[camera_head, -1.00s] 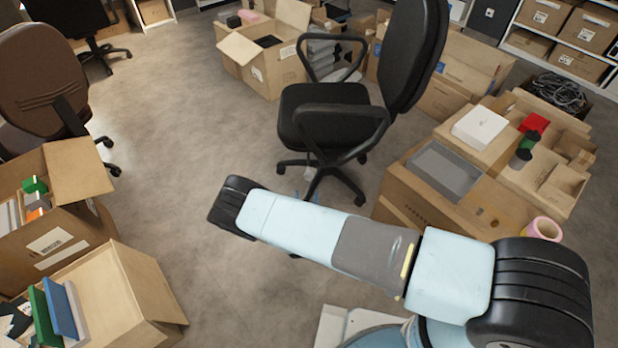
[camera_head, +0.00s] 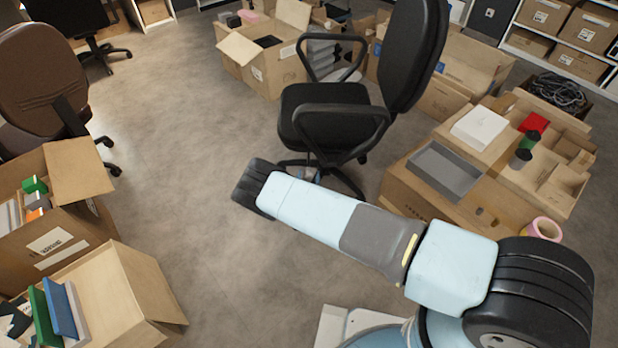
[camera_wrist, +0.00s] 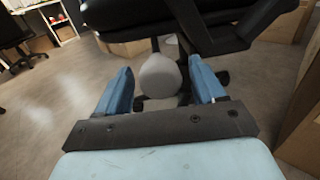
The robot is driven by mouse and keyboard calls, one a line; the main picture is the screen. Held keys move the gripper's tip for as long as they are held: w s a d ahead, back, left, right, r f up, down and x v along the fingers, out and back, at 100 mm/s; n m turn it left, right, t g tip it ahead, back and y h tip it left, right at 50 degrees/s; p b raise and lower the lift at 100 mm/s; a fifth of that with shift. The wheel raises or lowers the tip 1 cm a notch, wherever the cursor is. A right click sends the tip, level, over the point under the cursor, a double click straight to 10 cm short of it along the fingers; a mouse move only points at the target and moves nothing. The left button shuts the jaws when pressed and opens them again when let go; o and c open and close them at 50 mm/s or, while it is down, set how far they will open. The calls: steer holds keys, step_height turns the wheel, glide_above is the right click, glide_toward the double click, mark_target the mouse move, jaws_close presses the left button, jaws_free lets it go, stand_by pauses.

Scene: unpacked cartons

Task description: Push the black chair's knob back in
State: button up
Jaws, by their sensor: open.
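The black chair (camera_head: 325,105) stands upright in the middle of the head view; its seat underside and an armrest also show in the wrist view (camera_wrist: 125,14). My gripper (camera_wrist: 160,66) is open, low under the seat's edge, its two blue fingers spread apart. A pale grey rounded piece (camera_wrist: 160,77) shows between the fingers. It looks like the chair's knob, but I cannot tell for sure, nor how far it stands out. No finger visibly closes on it. In the head view my arm hides most of the gripper and part of the chair's base.
An open carton with a grey tray (camera_head: 446,172) stands right of the chair; a carton side (camera_wrist: 300,115) rises at right in the wrist view. A brown chair (camera_head: 40,75) and open cartons (camera_head: 140,280) are at left. The floor (camera_head: 190,130) between is clear.

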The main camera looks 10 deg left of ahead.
steer(key=shift+c, duration=0.3)
jaws_close()
steer(key=shift+w+a+r, duration=0.1)
steer(key=shift+w+a, duration=0.1)
steer(key=shift+w, duration=0.5)
steer(key=shift+w+a+f, duration=0.1)
steer(key=shift+w+a, duration=0.05)
steer(key=shift+w, duration=0.6)
steer(key=shift+w+a+r, duration=0.1)
steer(key=shift+w+a, duration=0.1)
steer(key=shift+w, duration=0.5)
steer(key=shift+o, duration=0.3)
jaws_free()
glide_toward(309, 168)
steer(key=s, duration=0.1)
steer(key=s+f, duration=0.1)
steer(key=s, duration=0.1)
steer(key=shift+d+f, duration=0.1)
steer(key=shift+f, duration=0.15)
